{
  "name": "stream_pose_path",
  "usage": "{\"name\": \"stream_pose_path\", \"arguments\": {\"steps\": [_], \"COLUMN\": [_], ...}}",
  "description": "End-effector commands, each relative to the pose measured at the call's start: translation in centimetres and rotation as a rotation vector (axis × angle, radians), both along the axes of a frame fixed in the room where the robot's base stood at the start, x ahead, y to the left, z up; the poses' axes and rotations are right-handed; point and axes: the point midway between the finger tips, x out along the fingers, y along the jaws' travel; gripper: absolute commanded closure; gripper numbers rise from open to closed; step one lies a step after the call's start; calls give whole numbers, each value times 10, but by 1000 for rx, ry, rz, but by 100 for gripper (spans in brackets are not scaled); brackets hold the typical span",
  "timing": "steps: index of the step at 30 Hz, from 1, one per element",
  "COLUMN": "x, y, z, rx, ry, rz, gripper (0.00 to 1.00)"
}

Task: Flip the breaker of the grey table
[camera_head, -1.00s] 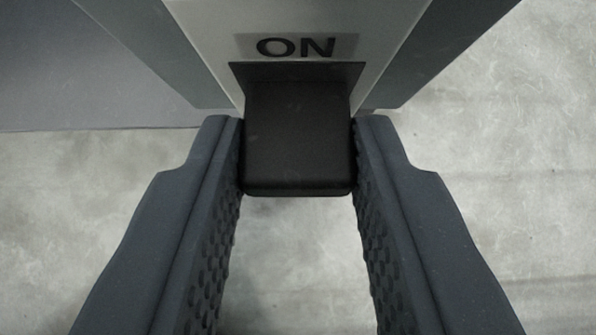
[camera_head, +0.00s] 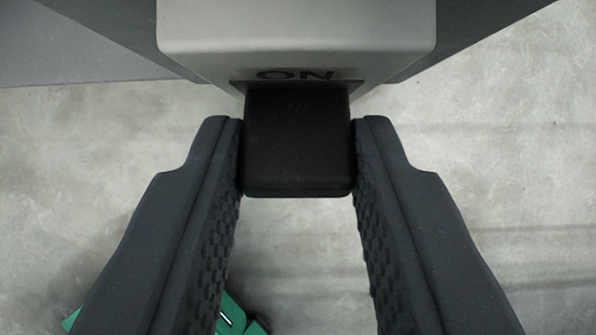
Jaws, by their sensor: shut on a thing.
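The breaker is a light grey housing (camera_head: 296,35) at the top middle of the view, with the word "ON" on its face just above the lever. Its black lever (camera_head: 298,145) sticks out toward me. My gripper (camera_head: 298,150) is shut on the lever, with one ridged finger against its left side and one against its right side. The lower part of the "ON" label is partly cut off by the lever's slot. The lever's root inside the housing is hidden.
Dark grey panels (camera_head: 480,35) flank the housing on both sides. Pale concrete floor (camera_head: 520,180) lies below, mostly clear. A green object (camera_head: 232,318) shows at the bottom left, partly hidden behind my left finger.

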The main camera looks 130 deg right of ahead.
Motion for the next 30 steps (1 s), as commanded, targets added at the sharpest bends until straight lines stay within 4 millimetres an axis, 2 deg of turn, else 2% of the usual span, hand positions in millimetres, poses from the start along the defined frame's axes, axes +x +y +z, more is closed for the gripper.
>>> {"name": "stream_pose_path", "arguments": {"steps": [11,12,14,24,30], "x": [-2,-2,-2,-1,-4], "y": [2,2,2,0,-5], "z": [-1,-1,-1,1,10], "rx": [0,0,0,0,0], "ry": [3,3,3,2,0], "rz": [4,4,4,2,1], "gripper": [96,64,51,51,51]}}
